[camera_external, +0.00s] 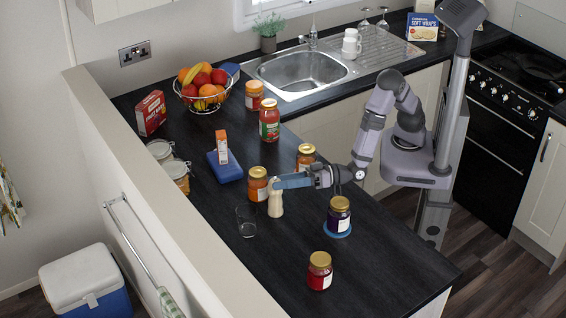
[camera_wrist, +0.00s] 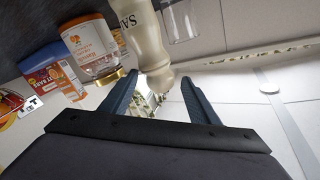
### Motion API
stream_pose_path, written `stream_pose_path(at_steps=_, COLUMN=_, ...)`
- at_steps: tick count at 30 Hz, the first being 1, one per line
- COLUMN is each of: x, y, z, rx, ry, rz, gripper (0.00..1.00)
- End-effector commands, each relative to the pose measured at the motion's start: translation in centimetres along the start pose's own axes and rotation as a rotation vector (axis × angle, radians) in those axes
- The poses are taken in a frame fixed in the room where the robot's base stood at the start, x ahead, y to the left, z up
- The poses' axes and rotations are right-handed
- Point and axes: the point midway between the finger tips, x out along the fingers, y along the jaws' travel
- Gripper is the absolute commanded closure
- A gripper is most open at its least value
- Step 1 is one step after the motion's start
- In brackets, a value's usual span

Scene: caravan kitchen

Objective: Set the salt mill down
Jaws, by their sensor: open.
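The cream salt mill (camera_external: 275,204) stands upright on the dark worktop (camera_external: 240,270), between an orange-filled jar and a clear glass. My gripper (camera_external: 279,183) is at the mill's upper part, reaching in from the right. In the wrist view the mill (camera_wrist: 150,45) shows with part of its lettering, and its narrow end lies between the two blue fingertips of my gripper (camera_wrist: 160,88). The fingers are apart, with a gap visible on both sides of the mill's end. The mill's base is hard to see in detail.
The orange-filled jar (camera_external: 257,185) stands close left of the mill, and the glass (camera_external: 246,221) stands at its lower left. A dark jar (camera_external: 339,211) sits on a blue disc (camera_external: 337,231) to the right. A red jar (camera_external: 320,270) stands nearer the front. The front worktop is mostly free.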

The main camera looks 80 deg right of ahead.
Motion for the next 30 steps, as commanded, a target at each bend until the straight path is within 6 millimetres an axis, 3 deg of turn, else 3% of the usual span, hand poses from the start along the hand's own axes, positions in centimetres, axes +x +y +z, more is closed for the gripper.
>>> stream_pose_path(at_steps=5, x=1.5, y=0.0, z=-0.1, rx=0.0, ry=0.0, rz=0.0, gripper=0.45)
stream_pose_path(at_steps=13, x=1.7, y=0.0, z=0.0, rx=0.0, ry=0.0, rz=-0.001, gripper=0.45)
stream_pose_path(at_steps=20, x=1.7, y=0.0, z=0.0, rx=0.0, ry=0.0, rz=-0.001, gripper=1.0)
stream_pose_path(at_steps=30, x=1.6, y=-0.1, z=0.0, rx=0.001, ry=-0.001, rz=-0.002, gripper=1.0)
